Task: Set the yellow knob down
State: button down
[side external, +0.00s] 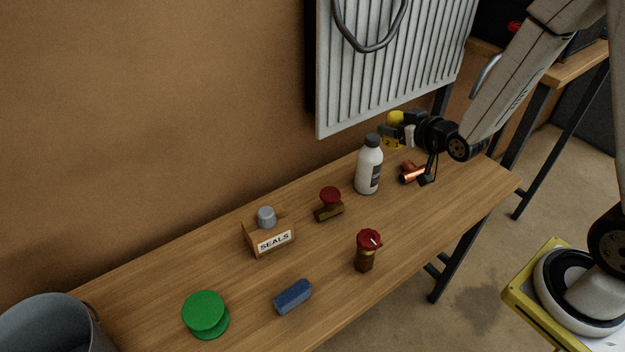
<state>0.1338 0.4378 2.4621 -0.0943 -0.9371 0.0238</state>
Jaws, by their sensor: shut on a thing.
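The yellow knob (395,118) is at the far right part of the bench, up in the air behind the white bottle. My gripper (394,132) is shut on it and reaches in from the right, pointing left. The knob is held above the wooden bench (330,258), apart from its top. The gripper's dark fingers and body hide part of the knob.
The white bottle (368,168) stands close to my gripper, with copper fittings (412,174) below it. Red-topped valves (329,203) (367,248), a SEALS box (268,237), a blue block (293,296) and green discs (205,312) stand leftward. A radiator (390,75) hangs behind.

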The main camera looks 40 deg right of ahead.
jog(key=s+d+f+m+h, duration=0.1)
jog(key=s+d+f, duration=0.2)
jog(key=d, duration=0.4)
jog(key=s+d+f+m+h, duration=0.1)
jog(key=s+d+f, duration=0.2)
jog(key=d, duration=0.3)
jog(key=s+d+f+m+h, duration=0.1)
jog(key=s+d+f, duration=0.2)
jog(key=s+d, duration=0.2)
jog(key=shift+s+d+f+g+h, duration=0.3)
jog(key=shift+d, duration=1.05)
jog(key=shift+f, duration=0.1)
jog(key=shift+f, duration=2.85)
jog(key=shift+f, duration=1.85)
jog(key=shift+f, duration=0.2)
